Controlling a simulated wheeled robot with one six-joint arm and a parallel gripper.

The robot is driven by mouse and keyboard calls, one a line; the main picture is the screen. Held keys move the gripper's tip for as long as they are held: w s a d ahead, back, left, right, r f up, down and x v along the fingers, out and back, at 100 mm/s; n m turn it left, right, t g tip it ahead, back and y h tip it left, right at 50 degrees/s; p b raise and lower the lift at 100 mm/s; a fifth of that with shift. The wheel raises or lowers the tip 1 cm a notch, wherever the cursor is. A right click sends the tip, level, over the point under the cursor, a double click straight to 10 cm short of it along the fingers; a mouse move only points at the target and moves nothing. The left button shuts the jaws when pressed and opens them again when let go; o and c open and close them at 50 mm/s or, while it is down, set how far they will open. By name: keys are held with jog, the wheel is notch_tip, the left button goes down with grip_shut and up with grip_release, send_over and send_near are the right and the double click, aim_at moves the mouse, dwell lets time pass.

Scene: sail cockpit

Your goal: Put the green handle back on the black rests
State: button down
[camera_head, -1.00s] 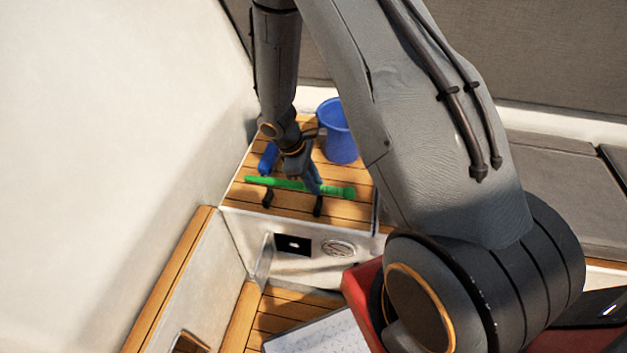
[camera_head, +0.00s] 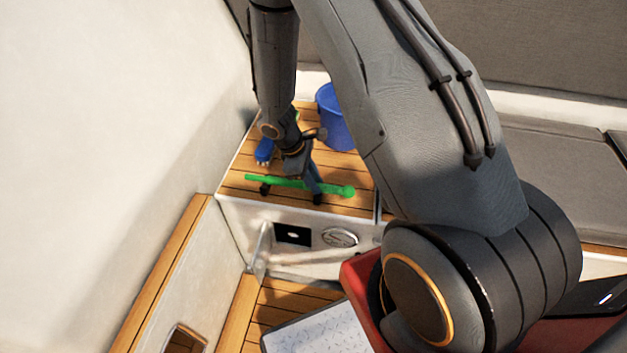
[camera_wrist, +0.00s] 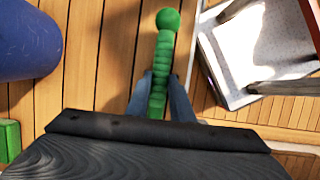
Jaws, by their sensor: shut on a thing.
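The green handle (camera_head: 335,190) is a long bar with a round knob at its right end. It lies across the picture, over the front part of a wood-slatted locker top. My gripper (camera_head: 313,184) is shut on it, nearer the knob end. The wrist view shows the handle (camera_wrist: 161,55) between my two fingers, knob pointing away. Two short black rests, left (camera_head: 265,188) and right (camera_head: 317,199), show just below the handle near the locker's front edge. I cannot tell whether the handle touches them. The rests do not show in the wrist view.
A blue bucket (camera_head: 335,120) stands behind on the locker top (camera_head: 345,170); a blue bottle-like thing (camera_head: 264,150) lies back left. A green block (camera_wrist: 9,140) shows at the wrist view's left edge. A white wall (camera_head: 100,140) bounds the left.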

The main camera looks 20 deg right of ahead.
jog(key=shift+s+f, duration=0.1)
jog(key=shift+f, duration=0.15)
jog(key=c, duration=1.6)
grip_release()
jog(key=shift+o, duration=0.6)
jog(key=shift+s+f, duration=0.1)
jog(key=shift+s+a, duration=0.1)
jog(key=shift+w+d+p+v, duration=0.1)
jog(key=shift+w+p+v, duration=0.05)
jog(key=shift+p+v, duration=1.65)
jog(key=shift+w+d+p+v, duration=0.15)
jog(key=shift+p+v, duration=0.9)
jog(key=shift+v, duration=1.45)
